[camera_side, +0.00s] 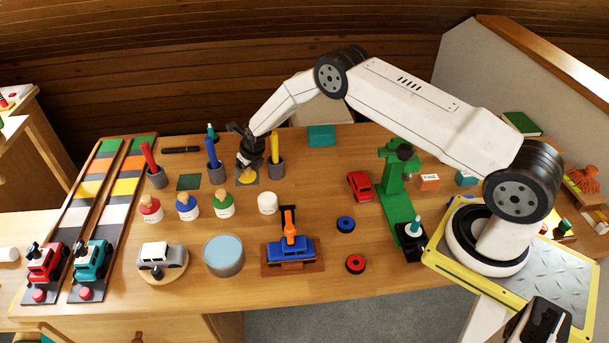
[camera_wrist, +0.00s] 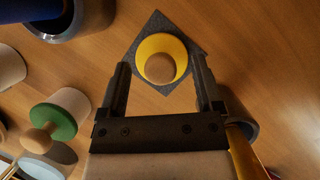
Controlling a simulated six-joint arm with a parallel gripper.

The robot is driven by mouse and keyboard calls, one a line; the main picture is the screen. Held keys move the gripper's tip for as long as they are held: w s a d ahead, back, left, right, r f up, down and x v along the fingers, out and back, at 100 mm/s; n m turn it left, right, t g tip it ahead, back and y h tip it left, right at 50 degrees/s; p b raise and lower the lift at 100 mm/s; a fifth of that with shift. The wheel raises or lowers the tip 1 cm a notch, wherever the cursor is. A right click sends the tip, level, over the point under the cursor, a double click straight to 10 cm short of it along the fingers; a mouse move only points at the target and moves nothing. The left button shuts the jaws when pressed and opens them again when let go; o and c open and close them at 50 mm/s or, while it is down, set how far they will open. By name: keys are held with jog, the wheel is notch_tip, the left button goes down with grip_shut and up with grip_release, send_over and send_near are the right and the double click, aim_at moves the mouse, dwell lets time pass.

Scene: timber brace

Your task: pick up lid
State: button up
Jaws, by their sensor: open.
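The lid (camera_side: 246,179) is a yellow disc on a dark grey square mat (camera_side: 238,184) near the back of the table. In the wrist view the lid (camera_wrist: 146,46) shows its round wooden knob (camera_wrist: 160,68), and the mat (camera_wrist: 156,20) lies under it. My gripper (camera_side: 247,167) points down just above the lid. In the wrist view my gripper (camera_wrist: 160,72) is open and empty, its fingers appearing on either side of the lid and knob. I cannot tell the exact height of the fingertips above the lid.
A yellow marker in a grey cup (camera_side: 276,171) stands close on the right, a blue marker in a cup (camera_side: 214,166) on the left. Jars with red (camera_side: 150,205), blue (camera_side: 186,203) and green (camera_side: 223,201) lids stand in front, beside a white lidless jar (camera_side: 267,203).

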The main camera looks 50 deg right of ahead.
grip_shut()
jog(key=shift+r, duration=0.1)
notch_tip(320, 180, up, 10)
dwell(1.0)
jog(key=shift+s, duration=0.1)
dwell(0.5)
jog(key=s+a+n+g+y, duration=0.2)
jog(key=s+a+n+y, duration=0.2)
jog(key=s+n, duration=0.8)
jog(key=shift+s+a+r, duration=0.3)
jog(key=shift+s+r, duration=0.05)
jog(key=shift+s, duration=0.15)
